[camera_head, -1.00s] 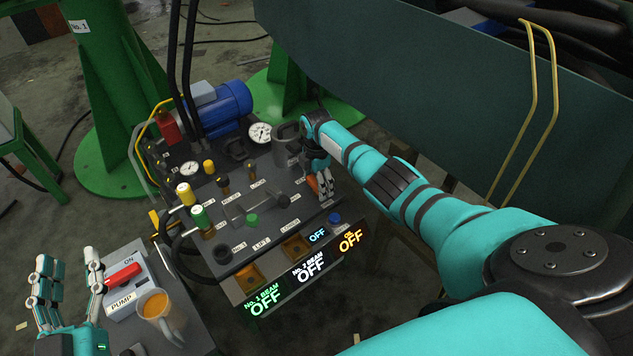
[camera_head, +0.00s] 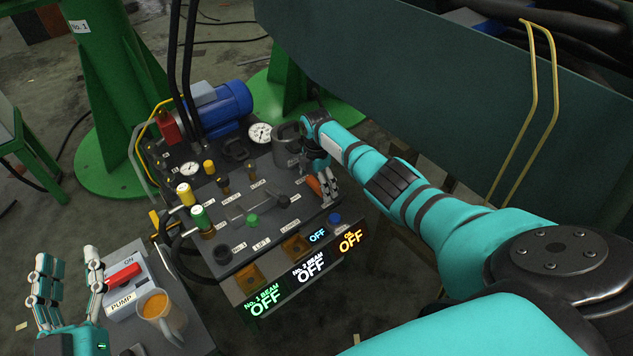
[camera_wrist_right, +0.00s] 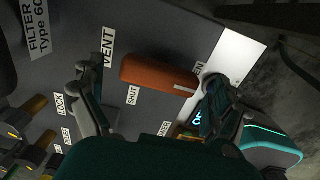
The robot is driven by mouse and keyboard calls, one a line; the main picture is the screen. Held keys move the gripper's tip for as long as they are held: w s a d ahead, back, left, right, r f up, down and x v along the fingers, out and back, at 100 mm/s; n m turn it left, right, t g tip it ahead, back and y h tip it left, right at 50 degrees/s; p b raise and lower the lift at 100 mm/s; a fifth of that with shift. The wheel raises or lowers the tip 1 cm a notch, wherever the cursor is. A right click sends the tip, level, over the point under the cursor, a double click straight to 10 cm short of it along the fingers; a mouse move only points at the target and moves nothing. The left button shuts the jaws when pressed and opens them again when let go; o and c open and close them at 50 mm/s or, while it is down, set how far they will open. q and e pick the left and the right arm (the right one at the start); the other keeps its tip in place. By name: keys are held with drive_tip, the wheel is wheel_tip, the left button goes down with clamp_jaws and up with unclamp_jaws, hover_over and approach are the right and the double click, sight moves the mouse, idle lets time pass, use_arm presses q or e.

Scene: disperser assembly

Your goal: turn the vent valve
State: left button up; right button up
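The vent valve's orange handle (camera_head: 314,185) is at the right end of the dark control panel. In the right wrist view the handle (camera_wrist_right: 155,74) lies roughly crosswise below the VENT label, with a white mark at its right end, near a partly hidden label. My right gripper (camera_head: 325,180) is down at the handle. In the right wrist view my right gripper (camera_wrist_right: 147,78) is open, one finger on each side of the handle; the left finger stands apart, the right one is close to the marked end. My left gripper (camera_head: 68,262) is open and empty at the lower left.
A pump box (camera_head: 125,280) with a red switch and an orange-filled jug (camera_head: 157,306) are beside my left gripper. Yellow and green knobs (camera_head: 200,217) and short levers crowd the panel. OFF displays (camera_head: 310,265) line its front. A blue motor (camera_head: 220,105) stands behind.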

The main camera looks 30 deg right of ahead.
sight(316, 183)
wheel_tip(316, 183, up, 12)
idle(0.6)
idle(0.5)
